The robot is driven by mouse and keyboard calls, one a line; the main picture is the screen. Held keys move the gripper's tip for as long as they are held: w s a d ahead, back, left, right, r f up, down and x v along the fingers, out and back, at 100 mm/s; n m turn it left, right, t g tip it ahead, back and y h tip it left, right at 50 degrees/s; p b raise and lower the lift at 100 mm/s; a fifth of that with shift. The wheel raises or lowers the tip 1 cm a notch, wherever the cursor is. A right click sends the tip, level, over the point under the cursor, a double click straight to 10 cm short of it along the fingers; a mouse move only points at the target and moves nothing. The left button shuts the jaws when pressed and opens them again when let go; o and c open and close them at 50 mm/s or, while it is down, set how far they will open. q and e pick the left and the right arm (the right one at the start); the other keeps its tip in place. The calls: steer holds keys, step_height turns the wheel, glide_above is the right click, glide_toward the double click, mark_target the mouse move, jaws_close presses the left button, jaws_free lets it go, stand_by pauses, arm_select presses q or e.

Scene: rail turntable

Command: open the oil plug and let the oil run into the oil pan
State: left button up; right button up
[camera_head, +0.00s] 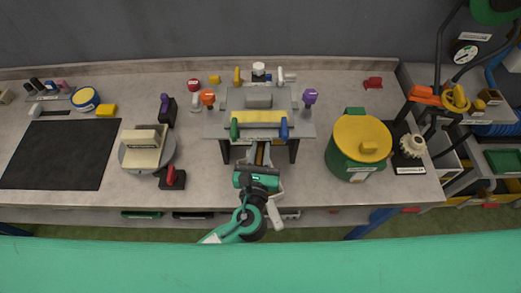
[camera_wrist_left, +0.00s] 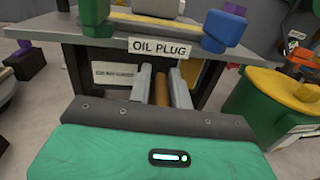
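A grey raised stand (camera_head: 215,131) is at the middle of the bench. Its front sign reads OIL PLUG (camera_wrist_left: 159,47) in the left wrist view. My left gripper (camera_head: 259,152) reaches under its front edge. In the left wrist view its two grey fingers (camera_wrist_left: 163,88) lie on either side of a brown-orange bar (camera_wrist_left: 160,90), likely the plug. I cannot tell whether they press on it. A pale container edge (camera_head: 281,187), perhaps the oil pan, shows beside my gripper and is mostly hidden. No running oil is visible. My right gripper is not in view.
A green bin with a yellow lid (camera_head: 357,133) stands right of the stand. A round turntable (camera_head: 166,155) with a beige block and a black mat (camera_head: 60,155) are to the left. Small coloured knobs line the back.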

arm_select(q)
steer(key=shift+o, duration=1.2)
steer(key=shift+s+f, duration=0.1)
steer(key=shift+s, duration=0.05)
steer(key=s+a+b, duration=0.2)
steer(key=s+b, duration=0.2)
steer(key=s, duration=0.9)
steer(key=shift+s+b, duration=0.15)
steer(key=shift+b, duration=0.2)
